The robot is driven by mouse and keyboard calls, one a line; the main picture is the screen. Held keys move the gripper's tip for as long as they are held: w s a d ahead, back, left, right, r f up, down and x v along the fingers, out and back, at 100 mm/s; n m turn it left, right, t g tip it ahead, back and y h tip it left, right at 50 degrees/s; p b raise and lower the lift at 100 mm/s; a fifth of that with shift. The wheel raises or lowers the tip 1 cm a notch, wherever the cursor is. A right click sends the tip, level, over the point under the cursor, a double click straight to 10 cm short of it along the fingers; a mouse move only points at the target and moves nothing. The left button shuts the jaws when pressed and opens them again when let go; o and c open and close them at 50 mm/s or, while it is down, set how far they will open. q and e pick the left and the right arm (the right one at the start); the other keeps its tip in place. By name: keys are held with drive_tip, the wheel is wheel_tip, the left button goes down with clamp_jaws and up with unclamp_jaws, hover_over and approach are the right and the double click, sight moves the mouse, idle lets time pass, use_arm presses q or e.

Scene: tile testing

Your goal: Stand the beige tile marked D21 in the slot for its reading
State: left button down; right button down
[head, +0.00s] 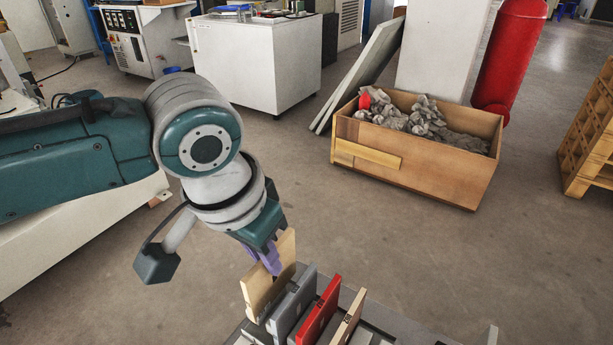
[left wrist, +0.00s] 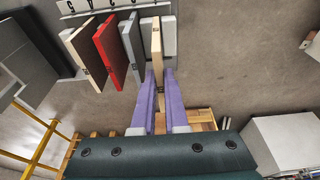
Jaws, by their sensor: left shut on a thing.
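My left gripper (head: 271,262) is shut on a beige tile (head: 262,286), its purple fingers closed on the upper part. The tile stands upright at the left end of the grey rack (head: 375,322), beside a grey tile (head: 290,305). I cannot tell whether its lower edge is in a slot or just above one. The left wrist view shows this beige tile (left wrist: 157,42) between the fingers of the left gripper (left wrist: 160,78). No D21 mark is legible on it. My right gripper is not in view.
A red tile (head: 318,314) and another beige tile (head: 348,318) stand in the rack right of the grey one. Marks on the rack strip (left wrist: 95,7) are too small to read surely. A wooden crate (head: 415,170) with grey lumps stands on the floor behind.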

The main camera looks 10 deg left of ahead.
use_arm(q)
drive_tip(key=shift+b+x, duration=0.8)
drive_tip(key=shift+x, duration=0.05)
drive_tip(key=shift+s+r, duration=0.15)
drive_tip(key=shift+s, duration=0.05)
drive_tip(key=shift+s+b+x, duration=0.2)
drive_tip(key=shift+b+x, duration=0.15)
drive_tip(key=shift+x, duration=0.45)
drive_tip(key=shift+s+b+x, duration=0.15)
drive_tip(key=shift+b+x, duration=0.2)
drive_tip(key=shift+x, duration=0.5)
drive_tip(key=shift+a, duration=0.2)
drive_tip(key=c, duration=0.9)
unclamp_jaws()
drive_tip(key=shift+o, duration=0.2)
